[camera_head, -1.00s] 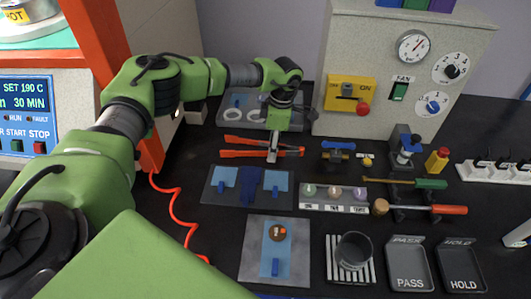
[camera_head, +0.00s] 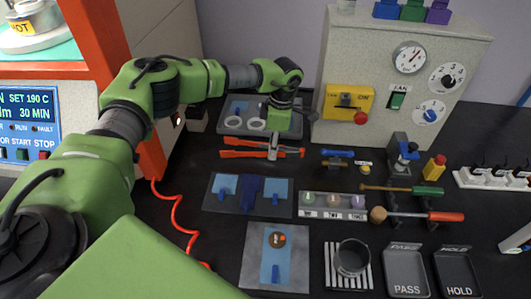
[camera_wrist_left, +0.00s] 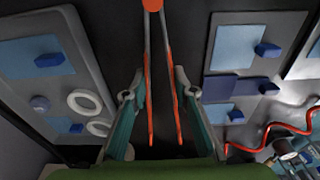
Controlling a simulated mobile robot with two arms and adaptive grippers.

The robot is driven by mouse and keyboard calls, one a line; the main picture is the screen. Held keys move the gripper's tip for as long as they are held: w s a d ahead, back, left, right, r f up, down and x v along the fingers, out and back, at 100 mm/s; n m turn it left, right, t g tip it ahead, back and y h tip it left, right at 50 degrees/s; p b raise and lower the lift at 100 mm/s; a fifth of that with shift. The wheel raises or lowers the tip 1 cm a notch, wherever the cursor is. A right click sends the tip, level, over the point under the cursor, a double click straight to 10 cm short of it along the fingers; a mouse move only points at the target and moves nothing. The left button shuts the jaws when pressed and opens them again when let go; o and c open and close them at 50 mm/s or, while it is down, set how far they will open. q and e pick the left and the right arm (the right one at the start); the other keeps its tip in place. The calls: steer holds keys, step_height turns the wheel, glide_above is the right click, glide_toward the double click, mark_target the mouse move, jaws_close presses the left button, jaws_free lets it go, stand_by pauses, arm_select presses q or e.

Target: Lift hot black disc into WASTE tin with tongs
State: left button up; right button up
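A dark round disc (camera_head: 278,239) with small white and orange marks lies on a blue sheet on a grey plate (camera_head: 252,276) at the front. Orange-handled tongs (camera_head: 238,154) lie on the dark bench behind it. My left gripper (camera_head: 273,150) points down at the tongs. The left wrist view shows this gripper (camera_wrist_left: 159,95) open, its fingers apart on either side of the tongs' two orange arms (camera_wrist_left: 149,75). Whether they touch is unclear. A dark round tin (camera_head: 352,258) stands on a striped pad, with no readable label. My right gripper is not in view.
The PASS tray (camera_head: 406,271) and HOLD tray (camera_head: 456,272) are right of the tin. A grey plate (camera_head: 230,123) with white rings is near my left gripper. A red coiled cord (camera_head: 176,215) runs at left.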

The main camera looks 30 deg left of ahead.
arm_select(q)
step_height(320, 180, up, 9)
steer(key=p, duration=0.5)
steer(key=shift+r, duration=0.15)
